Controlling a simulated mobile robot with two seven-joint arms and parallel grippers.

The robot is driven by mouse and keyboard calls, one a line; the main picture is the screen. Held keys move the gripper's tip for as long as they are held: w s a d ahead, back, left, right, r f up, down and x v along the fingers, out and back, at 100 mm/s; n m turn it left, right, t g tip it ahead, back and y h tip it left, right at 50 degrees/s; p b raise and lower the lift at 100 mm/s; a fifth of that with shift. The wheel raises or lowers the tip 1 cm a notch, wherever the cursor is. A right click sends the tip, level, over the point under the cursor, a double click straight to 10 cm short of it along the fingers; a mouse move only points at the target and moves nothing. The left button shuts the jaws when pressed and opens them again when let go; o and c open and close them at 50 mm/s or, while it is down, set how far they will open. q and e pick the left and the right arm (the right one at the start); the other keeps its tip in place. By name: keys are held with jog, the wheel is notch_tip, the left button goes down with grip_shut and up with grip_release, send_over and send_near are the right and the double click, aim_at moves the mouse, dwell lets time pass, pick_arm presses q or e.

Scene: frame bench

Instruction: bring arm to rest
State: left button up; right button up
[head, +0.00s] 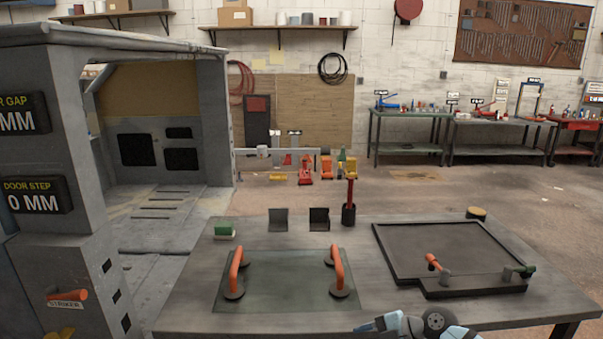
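Part of an arm of mine, which I take for the right one, shows at the bottom edge of the head view. Its gripper (368,327) points left over the front edge of the grey bench (190,300). The picture edge cuts it off, and I cannot tell whether its fingers are open or shut. Nothing is visibly held in it. My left gripper is not in view.
A glass pane (290,300) with two orange-handled suction cups (236,270) lies on the bench. A dark tray (450,250) with small tools is at right. A red-handled tool stands in a black cup (348,214). A grey frame (75,230) stands left.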

jog(key=s+a+m+t+y, duration=0.3)
jog(key=s+a+m+t, duration=0.1)
jog(key=s+m+t, duration=0.6)
jog(key=s+d+f+m+g+h, duration=0.1)
jog(key=s+d+f+m+h, duration=0.3)
jog(key=s+f+m+h, duration=0.45)
jog(key=s+d+f+m+g+h, duration=0.1)
jog(key=s+d+f+m+h, duration=0.4)
jog(key=s, duration=0.6)
pick_arm(q)
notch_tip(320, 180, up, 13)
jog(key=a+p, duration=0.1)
jog(key=p, duration=1.4)
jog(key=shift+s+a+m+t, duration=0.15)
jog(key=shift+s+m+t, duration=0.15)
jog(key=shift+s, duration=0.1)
pick_arm(e)
notch_tip(320, 180, up, 13)
jog(key=n+y, duration=0.1)
jog(key=y, duration=0.1)
jog(key=shift+f+t, duration=0.2)
jog(key=shift+t, duration=0.1)
jog(key=shift+w+d, duration=0.1)
